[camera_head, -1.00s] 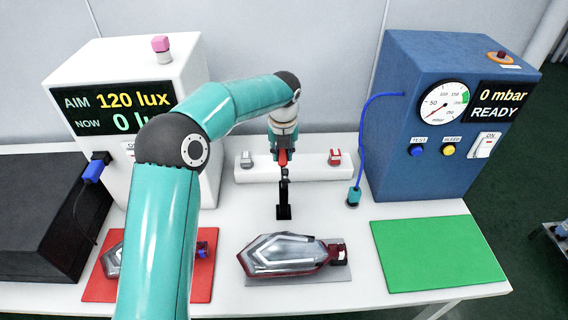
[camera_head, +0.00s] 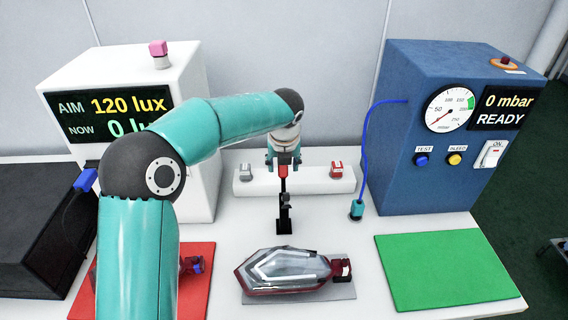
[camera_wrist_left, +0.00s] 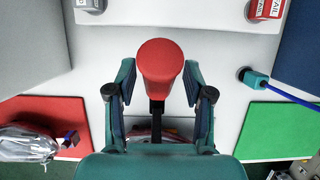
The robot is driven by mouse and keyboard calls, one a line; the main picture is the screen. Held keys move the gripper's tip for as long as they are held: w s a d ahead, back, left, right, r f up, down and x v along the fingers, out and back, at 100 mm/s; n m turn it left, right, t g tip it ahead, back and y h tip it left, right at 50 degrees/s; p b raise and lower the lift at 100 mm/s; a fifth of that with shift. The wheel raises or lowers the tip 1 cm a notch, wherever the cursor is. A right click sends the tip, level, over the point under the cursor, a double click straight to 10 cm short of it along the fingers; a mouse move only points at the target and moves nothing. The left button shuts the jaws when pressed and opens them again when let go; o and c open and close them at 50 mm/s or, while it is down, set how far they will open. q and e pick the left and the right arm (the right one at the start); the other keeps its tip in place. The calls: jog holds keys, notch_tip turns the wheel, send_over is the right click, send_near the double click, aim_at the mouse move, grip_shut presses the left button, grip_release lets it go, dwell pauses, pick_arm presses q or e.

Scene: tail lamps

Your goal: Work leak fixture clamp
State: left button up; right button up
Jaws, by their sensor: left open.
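The leak fixture clamp (camera_head: 284,226) is a black post behind the lamp, with its lever upright and a red handle (camera_head: 283,171) on top. The red handle (camera_wrist_left: 160,60) fills the middle of the left wrist view. My left gripper (camera_head: 283,160) is at the handle; in the wrist view its open fingers (camera_wrist_left: 157,80) stand on either side of it, with small gaps showing. A clear lamp with a dark red edge (camera_head: 285,270) lies on a grey plate (camera_head: 325,292) in front of the clamp. My right gripper is not in view.
A white bar (camera_head: 315,183) with labelled blocks stands behind the clamp. The blue leak tester (camera_head: 400,150) reads 0 mbar, READY; its blue hose ends in a teal plug (camera_head: 356,210). A green mat (camera_head: 445,270) is empty. A red mat (camera_head: 192,297) lies left, partly behind my arm.

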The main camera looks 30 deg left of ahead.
pick_arm(q)
jog(key=shift+r, duration=0.1)
jog(key=v, duration=1.1)
jog(key=shift+s+r, duration=0.15)
jog(key=shift+r, duration=0.1)
